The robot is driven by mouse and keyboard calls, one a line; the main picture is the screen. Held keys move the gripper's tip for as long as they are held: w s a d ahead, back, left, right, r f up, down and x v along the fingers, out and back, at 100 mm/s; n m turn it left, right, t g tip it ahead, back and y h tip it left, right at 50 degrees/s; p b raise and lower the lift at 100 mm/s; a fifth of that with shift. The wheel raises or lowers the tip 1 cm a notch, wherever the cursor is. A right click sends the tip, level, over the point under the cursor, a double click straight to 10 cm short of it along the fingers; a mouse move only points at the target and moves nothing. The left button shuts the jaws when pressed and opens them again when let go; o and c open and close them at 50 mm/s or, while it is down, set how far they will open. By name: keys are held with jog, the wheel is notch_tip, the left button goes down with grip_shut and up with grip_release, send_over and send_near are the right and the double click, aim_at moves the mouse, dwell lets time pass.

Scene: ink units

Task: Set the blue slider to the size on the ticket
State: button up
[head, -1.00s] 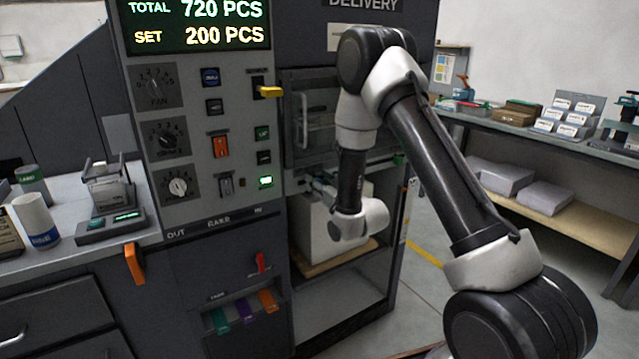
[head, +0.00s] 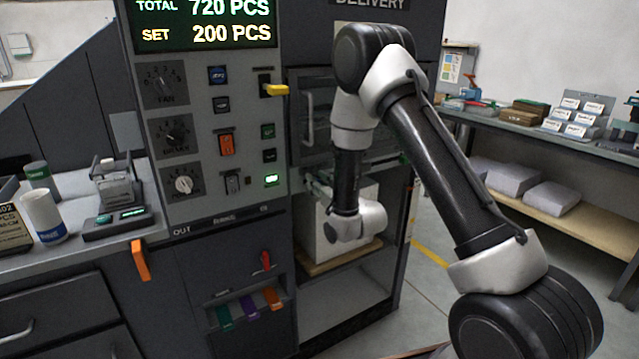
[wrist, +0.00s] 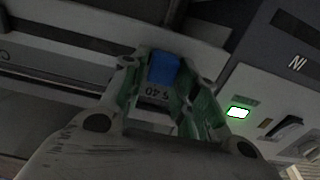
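A blue slider (wrist: 164,70) shows between the fingers of my gripper (wrist: 172,82) in the wrist view. A small label with dark figures (wrist: 156,94) sits just below it, too dim to read surely. The fingers have green inner faces and stand apart, one on each side of the blue slider; I cannot tell whether they touch it. In the head view my gripper is mostly hidden behind the arm, in front of the machine's delivery bay, and the slider cannot be made out. A card with print (head: 10,232) is cut by the left edge; it may be the ticket.
The machine's panel (head: 205,130) carries dials, switches and a yellow lever (head: 274,90). Its display (head: 203,22) reads total 720 PCS, set 200 PCS. A lit green button (wrist: 238,112) shows beside my gripper.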

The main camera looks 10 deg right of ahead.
jog(key=shift+o, duration=0.8)
jog(key=v, duration=0.7)
jog(key=shift+s, duration=0.2)
jog(key=shift+d+f, duration=0.1)
